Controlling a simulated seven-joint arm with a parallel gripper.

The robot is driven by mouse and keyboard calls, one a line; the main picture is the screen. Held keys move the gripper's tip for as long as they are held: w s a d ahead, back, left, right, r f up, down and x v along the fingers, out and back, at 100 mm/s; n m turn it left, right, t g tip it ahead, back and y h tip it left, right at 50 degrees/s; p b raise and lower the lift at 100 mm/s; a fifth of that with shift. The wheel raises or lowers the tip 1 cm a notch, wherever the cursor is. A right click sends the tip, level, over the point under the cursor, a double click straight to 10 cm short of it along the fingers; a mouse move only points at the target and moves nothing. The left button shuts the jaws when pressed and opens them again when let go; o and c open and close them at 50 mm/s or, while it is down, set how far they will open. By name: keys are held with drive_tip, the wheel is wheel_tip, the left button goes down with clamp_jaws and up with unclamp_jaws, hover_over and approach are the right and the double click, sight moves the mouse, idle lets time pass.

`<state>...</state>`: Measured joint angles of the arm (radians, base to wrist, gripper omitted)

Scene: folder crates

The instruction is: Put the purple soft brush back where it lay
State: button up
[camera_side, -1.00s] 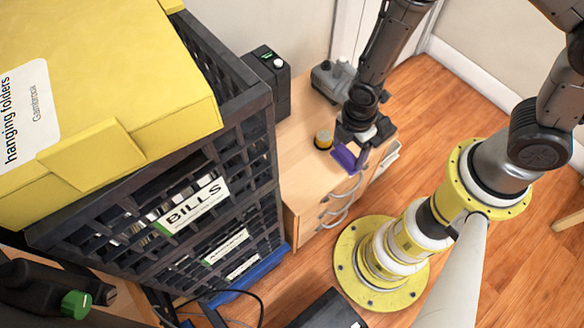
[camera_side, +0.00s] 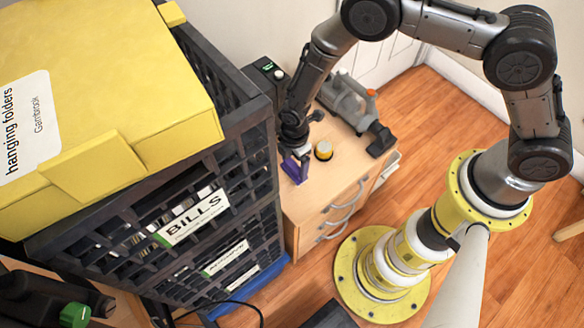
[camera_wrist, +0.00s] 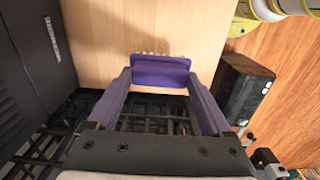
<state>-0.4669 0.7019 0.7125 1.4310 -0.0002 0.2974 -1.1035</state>
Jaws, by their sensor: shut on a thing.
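The purple soft brush (camera_side: 296,168) is held low over the left front part of the wooden cabinet top (camera_side: 335,185), close beside the crate stack. In the wrist view the brush (camera_wrist: 160,72) lies crosswise between my fingertips, with a row of pale bristles along its far edge. My gripper (camera_side: 294,152) is shut on it and points down; it also shows in the wrist view (camera_wrist: 160,80). A shadow shows on the wood near the brush. I cannot tell whether the brush touches the cabinet top.
Black crates (camera_side: 215,215) with a BILLS label stand just left of my gripper, topped by a yellow folder box (camera_side: 110,85). A yellow-and-dark round item (camera_side: 323,150) sits right of the brush. A grey handheld vacuum (camera_side: 348,102) lies farther back. A black box (camera_side: 262,70) stands behind.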

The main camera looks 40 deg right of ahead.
sight(292, 165)
drive_tip(key=shift+w+a+f, duration=0.1)
drive_tip(key=shift+w+f, duration=0.1)
drive_tip(key=shift+f, duration=0.05)
drive_tip(key=shift+w+f, duration=0.1)
drive_tip(key=shift+f, duration=1.5)
drive_tip(key=shift+f, duration=0.15)
drive_tip(key=o, duration=1.2)
drive_tip(key=shift+o, duration=0.2)
wheel_tip(292, 165, up, 12)
drive_tip(key=shift+r, duration=0.2)
